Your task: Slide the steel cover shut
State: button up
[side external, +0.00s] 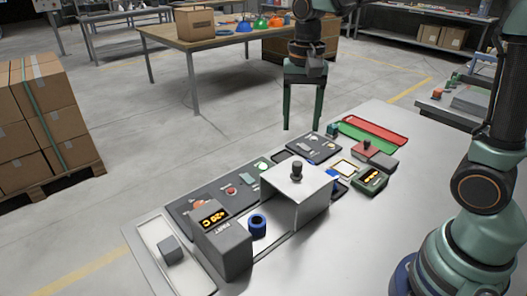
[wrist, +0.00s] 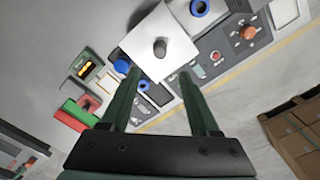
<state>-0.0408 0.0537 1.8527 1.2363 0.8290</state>
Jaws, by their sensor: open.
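The steel cover (side external: 318,198) is a pale box-like hood standing on the bench, with a dark knob (side external: 297,168) on its top. A blue ring-shaped piece (side external: 257,223) stands just left of the cover, outside it. In the wrist view the cover (wrist: 145,38) and its knob (wrist: 160,47) lie just beyond the fingertips. My gripper (side external: 303,125) points down, open and empty, above and behind the cover in the side view. Its two fingers (wrist: 159,73) are spread wide in the wrist view, apart from the knob. What is under the cover is mostly hidden.
A grey box with an orange display (side external: 221,240) stands left of the blue ring. Dark control panels (side external: 205,200) run along the bench's far edge. A green display unit (side external: 370,181), a red-and-grey block (side external: 378,158) and red and green trays (side external: 370,137) lie right. The front bench is clear.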

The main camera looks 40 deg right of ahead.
aim_at(298, 163)
notch_tip(298, 163, down, 11)
jog(key=shift+r, duration=0.1)
dwell(0.3)
grip_shut()
dwell(1.4)
